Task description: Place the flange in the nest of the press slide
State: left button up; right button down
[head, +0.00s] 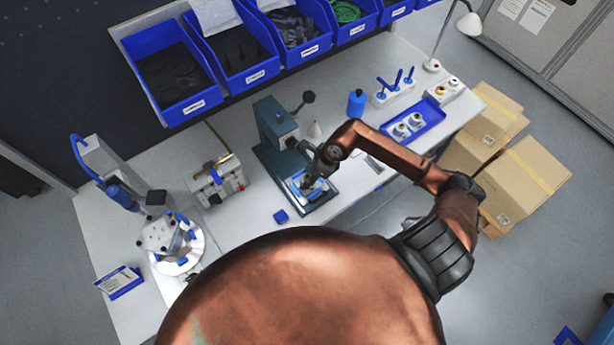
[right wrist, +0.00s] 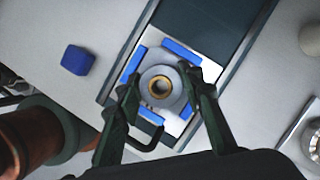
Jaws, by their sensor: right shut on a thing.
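The flange (right wrist: 161,87) is a round grey disc with a brass-coloured ring in its middle. My right gripper (right wrist: 160,95) is shut on the flange, one finger on each side of it. In the right wrist view the flange is over the press slide's nest (right wrist: 187,135), a pale plate with blue blocks around it. I cannot tell whether the flange touches the nest. In the head view my right gripper (head: 311,184) is at the front of the dark green press (head: 275,128) and mostly hides the flange. My left gripper is not in view.
A blue block (head: 281,216) lies on the table left of the press slide. A clamp fixture (head: 215,185) stands further left. A blue tray (head: 415,122) with round parts is at the right. Blue bins (head: 180,75) hang behind. The table's front edge is near.

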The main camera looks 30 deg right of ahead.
jog(key=shift+f, duration=0.25)
jog(key=c, duration=1.3)
grip_release()
jog(key=shift+r, duration=0.2)
jog(key=shift+s+d+r, duration=0.1)
jog(key=shift+d+r, duration=0.1)
jog(key=shift+r, duration=0.1)
jog(key=b+v, duration=0.2)
jog(key=v, duration=0.9)
jog(key=shift+s+r, duration=0.1)
